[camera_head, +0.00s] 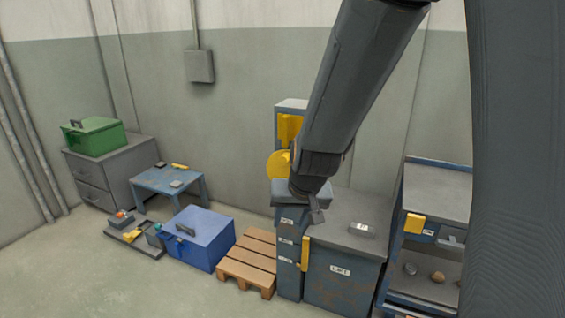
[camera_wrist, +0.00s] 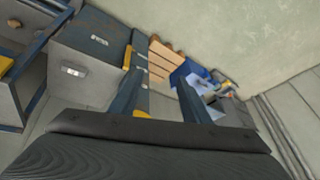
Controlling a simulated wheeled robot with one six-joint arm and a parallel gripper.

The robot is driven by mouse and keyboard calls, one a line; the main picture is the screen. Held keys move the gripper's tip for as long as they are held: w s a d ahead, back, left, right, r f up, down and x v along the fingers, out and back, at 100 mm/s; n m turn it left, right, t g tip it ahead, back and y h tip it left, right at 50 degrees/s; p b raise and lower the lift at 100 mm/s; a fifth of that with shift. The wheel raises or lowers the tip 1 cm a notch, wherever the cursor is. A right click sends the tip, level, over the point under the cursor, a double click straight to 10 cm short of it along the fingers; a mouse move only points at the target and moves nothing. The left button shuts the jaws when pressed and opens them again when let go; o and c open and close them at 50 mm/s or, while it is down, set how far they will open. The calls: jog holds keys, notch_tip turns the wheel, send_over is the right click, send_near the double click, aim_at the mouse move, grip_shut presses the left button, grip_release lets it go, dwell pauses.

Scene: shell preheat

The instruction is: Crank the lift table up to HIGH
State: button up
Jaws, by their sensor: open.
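The likely lift table is a grey box-like unit (camera_head: 345,265) with a white label on its front, too small to read surely. A dark blue post (camera_head: 289,262) with several small labels stands at its left, with a yellow upright bar (camera_head: 305,253) between them. A yellow disc (camera_head: 278,164) shows behind my arm, partly hidden; I cannot tell whether it is the crank. My gripper (camera_head: 314,212) is over the post's top, open and empty. In the wrist view my gripper (camera_wrist: 157,88) has its fingers apart, with the unit (camera_wrist: 85,45) to the left.
A wooden pallet (camera_head: 250,258), blue toolbox (camera_head: 200,240), low blue table (camera_head: 165,181) and grey drawer cabinet (camera_head: 108,178) with a green box (camera_head: 93,137) stand left. A shelf rack (camera_head: 437,190) stands right. The floor at front left is clear.

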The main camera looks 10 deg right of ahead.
jog(key=w+a+m+t+h+b, duration=0.25)
jog(key=w+t, duration=0.35)
jog(key=w, duration=1.1)
jog(key=m+t+h+b, duration=0.25)
jog(key=m+h, duration=0.35)
jog(key=h, duration=0.3)
send_near(283, 160)
jog(key=x, duration=0.2)
jog(key=shift+t, duration=0.45)
jog(key=shift+x, duration=3.75)
jog(key=shift+s+d+f, duration=0.1)
jog(key=shift+s+d, duration=0.05)
grip_shut()
